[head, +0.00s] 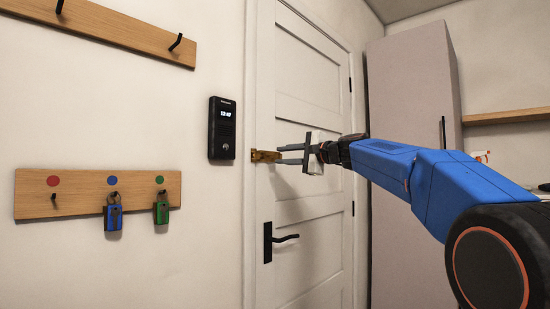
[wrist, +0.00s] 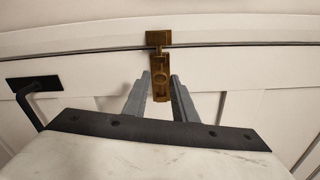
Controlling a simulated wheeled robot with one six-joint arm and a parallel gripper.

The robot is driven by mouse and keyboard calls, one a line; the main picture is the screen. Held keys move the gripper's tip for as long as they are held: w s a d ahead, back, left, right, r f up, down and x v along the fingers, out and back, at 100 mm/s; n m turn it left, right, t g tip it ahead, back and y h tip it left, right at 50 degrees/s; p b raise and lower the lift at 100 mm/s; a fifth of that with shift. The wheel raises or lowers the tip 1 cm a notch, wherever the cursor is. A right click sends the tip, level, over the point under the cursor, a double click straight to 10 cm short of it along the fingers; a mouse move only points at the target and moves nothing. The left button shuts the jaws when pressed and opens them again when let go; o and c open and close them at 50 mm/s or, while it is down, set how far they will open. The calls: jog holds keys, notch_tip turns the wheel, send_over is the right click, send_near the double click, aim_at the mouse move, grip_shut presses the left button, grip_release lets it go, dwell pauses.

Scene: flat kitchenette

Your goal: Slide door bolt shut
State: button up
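A small brass door bolt (head: 262,156) is mounted at the left edge of the white panelled door (head: 310,95), above the handle. It also shows in the wrist view (wrist: 159,66), where one brass part sits on the frame and a longer part on the door, across the gap. I cannot tell how far the bolt's bar extends. My gripper (head: 280,155) points at the bolt from the right. In the wrist view its two grey fingers (wrist: 159,88) are apart, one on each side of the bolt's door part. Contact with the bolt is not clear.
A black lever handle (head: 280,239) is below the bolt. A black intercom (head: 222,128) hangs on the wall left of the frame. A wooden key rack (head: 85,184) holds blue and green padlock-like items. A tall grey cabinet (head: 405,90) stands right of the door.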

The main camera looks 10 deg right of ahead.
jog(key=v, duration=1.1)
jog(key=shift+s, duration=0.25)
jog(key=shift+d, duration=0.1)
jog(key=s+a+f+n+g+h, duration=0.25)
jog(key=s+f, duration=0.55)
jog(key=f, duration=0.5)
jog(key=s+a+f+n+g+h, duration=0.2)
jog(key=s+a+f+n+g, duration=0.15)
jog(key=s+f, duration=0.7)
jog(key=s+d+f+n+g+h, duration=0.1)
jog(key=s+d+f+n+h, duration=0.1)
jog(key=s+f, duration=0.5)
jog(key=s+d+f+n+g+h, duration=0.1)
jog(key=s+f, duration=0.6)
jog(key=f, duration=0.7)
jog(key=s+d+f+n+g+h, duration=0.1)
jog(key=s+d+f+n+h, duration=0.1)
jog(key=s+f, duration=0.5)
notch_tip(320, 180, down, 4)
jog(key=shift+s+d+f+n+g+h, duration=0.2)
jog(key=shift+s+d+n+g+h, duration=0.3)
jog(key=shift+n, duration=0.5)
